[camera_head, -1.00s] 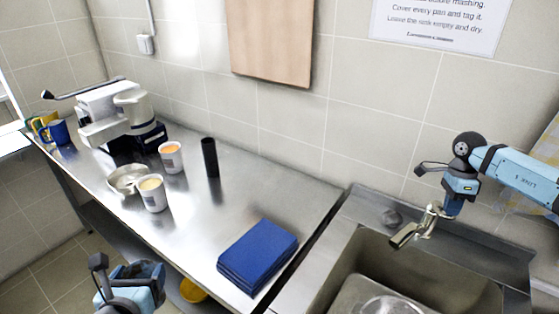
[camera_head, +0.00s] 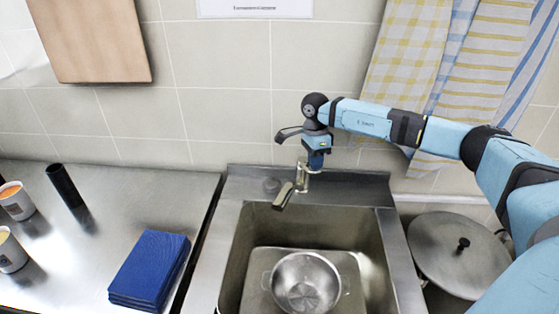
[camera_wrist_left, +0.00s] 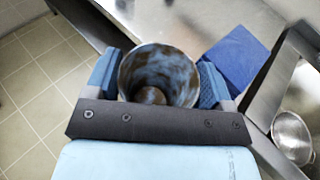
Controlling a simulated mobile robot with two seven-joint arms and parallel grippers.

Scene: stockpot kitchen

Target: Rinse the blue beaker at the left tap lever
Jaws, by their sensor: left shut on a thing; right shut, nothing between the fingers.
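The blue beaker (camera_wrist_left: 165,62) shows in the left wrist view, its mouth facing the camera, with brown smears on its inner wall. My left gripper (camera_wrist_left: 158,80) is shut on it, a finger on either side, near the counter's front edge. Neither is in the head view. The tap (camera_head: 300,183) stands behind the sink (camera_head: 236,258), its spout pointing toward the basin. My right gripper (camera_head: 317,160) is shut and empty, pointing down at the top of the tap. It hides the tap levers, so I cannot tell whether it touches one. I see no clear water stream.
A steel pot (camera_head: 305,283) sits in the sink. A folded blue cloth (camera_head: 150,268), a black cylinder (camera_head: 64,186) and two cups (camera_head: 16,202) are on the counter at left. A lidded pot (camera_head: 458,250) stands right of the sink. Towels (camera_head: 410,50) hang behind my right arm.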

